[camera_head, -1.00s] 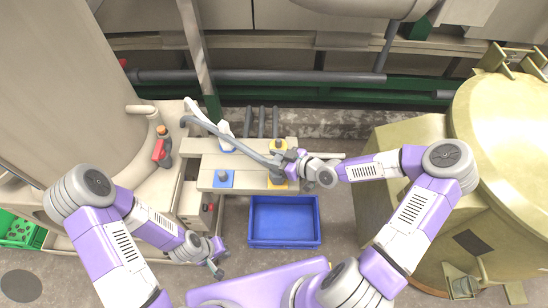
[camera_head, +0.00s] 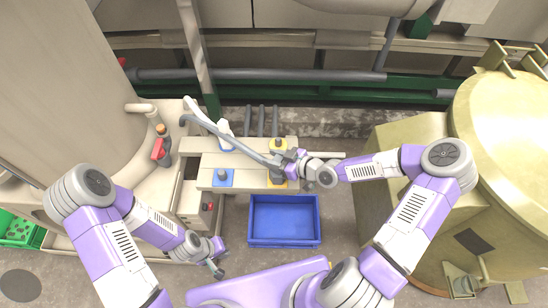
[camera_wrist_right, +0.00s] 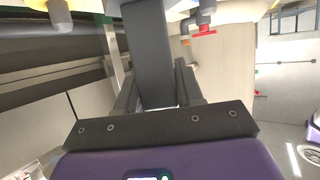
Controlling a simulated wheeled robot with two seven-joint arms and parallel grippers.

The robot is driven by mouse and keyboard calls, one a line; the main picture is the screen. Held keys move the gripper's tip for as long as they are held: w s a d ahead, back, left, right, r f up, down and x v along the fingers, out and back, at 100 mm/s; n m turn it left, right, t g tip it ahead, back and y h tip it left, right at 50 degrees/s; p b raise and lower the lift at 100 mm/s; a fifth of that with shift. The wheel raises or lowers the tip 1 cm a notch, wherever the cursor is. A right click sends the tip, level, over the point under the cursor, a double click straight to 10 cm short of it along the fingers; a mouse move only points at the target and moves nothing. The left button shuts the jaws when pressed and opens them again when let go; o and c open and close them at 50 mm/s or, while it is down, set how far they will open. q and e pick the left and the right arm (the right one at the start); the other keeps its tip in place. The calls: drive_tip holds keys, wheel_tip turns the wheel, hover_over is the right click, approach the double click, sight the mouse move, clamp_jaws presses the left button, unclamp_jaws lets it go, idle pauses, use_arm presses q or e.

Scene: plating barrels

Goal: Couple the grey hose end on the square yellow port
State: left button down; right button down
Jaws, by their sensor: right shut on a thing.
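The grey hose (camera_head: 230,138) runs from the left of the bench to my right gripper (camera_head: 279,166). My right gripper is shut on the dark hose end, just above and beside the square yellow port (camera_head: 277,185). The gripper and hose end partly cover this port, and I cannot tell whether they touch it. In the right wrist view a dark grey block (camera_wrist_right: 148,55) stands between the fingers. My left gripper (camera_head: 217,262) hangs low at the left, away from the bench; its jaw opening is unclear.
A square blue port (camera_head: 222,178) sits left of the yellow one. A blue tray (camera_head: 284,221) lies in front of the bench. A large yellowish barrel (camera_head: 505,150) stands at the right.

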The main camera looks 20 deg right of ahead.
drive_tip(key=shift+f, duration=0.1)
drive_tip(key=c, duration=1)
unclamp_jaws()
drive_tip(key=p+v, duration=0.8)
drive_tip(key=v, duration=0.1)
drive_tip(key=shift+p+v, duration=0.75)
drive_tip(key=shift+v, duration=0.25)
